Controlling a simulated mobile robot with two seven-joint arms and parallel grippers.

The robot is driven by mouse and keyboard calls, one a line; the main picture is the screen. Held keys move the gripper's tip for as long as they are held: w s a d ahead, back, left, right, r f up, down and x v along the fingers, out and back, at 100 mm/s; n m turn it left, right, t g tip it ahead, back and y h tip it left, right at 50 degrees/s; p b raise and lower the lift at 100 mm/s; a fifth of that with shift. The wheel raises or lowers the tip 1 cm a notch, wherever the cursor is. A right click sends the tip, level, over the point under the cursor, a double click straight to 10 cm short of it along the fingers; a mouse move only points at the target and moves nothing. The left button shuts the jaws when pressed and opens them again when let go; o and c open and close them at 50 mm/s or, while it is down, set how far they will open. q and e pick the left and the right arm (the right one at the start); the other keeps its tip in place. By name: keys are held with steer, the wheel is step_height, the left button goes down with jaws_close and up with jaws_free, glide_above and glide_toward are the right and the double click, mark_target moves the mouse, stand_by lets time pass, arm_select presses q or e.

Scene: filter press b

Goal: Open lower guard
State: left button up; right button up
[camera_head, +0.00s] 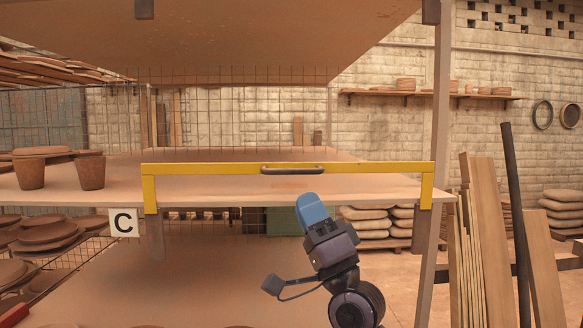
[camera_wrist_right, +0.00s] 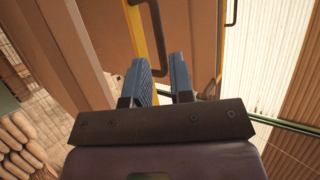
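A yellow guard bar (camera_head: 220,169) with short downturned ends lies across the front of the shelf. A dark handle (camera_head: 292,169) is at its middle. My right gripper (camera_head: 312,207) is in front of the shelf, below the handle and slightly to its right in the head view. In the right wrist view my gripper (camera_wrist_right: 160,68) has its two blue fingers apart. A yellow bar (camera_wrist_right: 136,35) with a dark handle (camera_wrist_right: 157,30) is ahead there; the handle's near end shows between the fingers. I cannot tell whether it touches them. My left gripper is not in view.
A second yellow bar (camera_wrist_right: 219,45) with a dark handle (camera_wrist_right: 232,14) is right of the fingers. Clay pots (camera_head: 91,172) stand on the shelf's left. A "C" sign (camera_head: 123,223) hangs below. Planks (camera_head: 490,235) lean at right beyond the rack post (camera_head: 434,120).

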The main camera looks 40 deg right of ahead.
mark_target(290, 172)
steer(key=p+x, duration=0.1)
steer(key=x, duration=0.6)
steer(key=shift+w+r+p, duration=0.1)
steer(key=shift+r+p, duration=0.05)
steer(key=shift+p, duration=0.15)
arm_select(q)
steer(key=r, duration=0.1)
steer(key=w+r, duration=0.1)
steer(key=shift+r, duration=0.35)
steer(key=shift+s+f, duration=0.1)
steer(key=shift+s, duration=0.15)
arm_select(e)
steer(key=shift+c, duration=0.5)
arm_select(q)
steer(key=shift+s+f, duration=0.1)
arm_select(e)
jaws_close()
